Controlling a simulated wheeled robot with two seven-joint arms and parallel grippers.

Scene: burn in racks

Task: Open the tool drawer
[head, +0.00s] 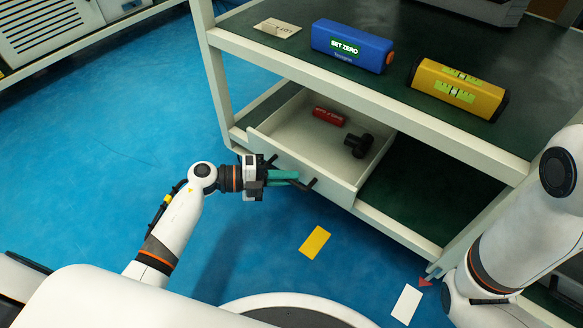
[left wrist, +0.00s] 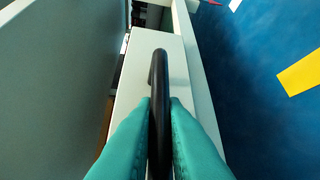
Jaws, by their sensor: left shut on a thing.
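The tool drawer (head: 338,192) is a cream drawer in the lower part of the cart, and it stands pulled out with its inside showing. A red cylinder (head: 329,116) and a black tool-like object (head: 358,145) lie in it. My left gripper (head: 290,177) is at the drawer front, shut on the black bar handle (head: 312,184). In the left wrist view, the teal fingers of my left gripper (left wrist: 160,108) sit on both sides of the handle (left wrist: 159,75). My right gripper does not show; only my right arm is at the right edge.
The cart's dark top (head: 290,52) carries a blue box (head: 345,48), a yellow box (head: 455,90) and a small tag (head: 277,28). Yellow (head: 314,242) and white (head: 406,304) cards lie on the blue floor. Floor in front of the drawer is mostly clear.

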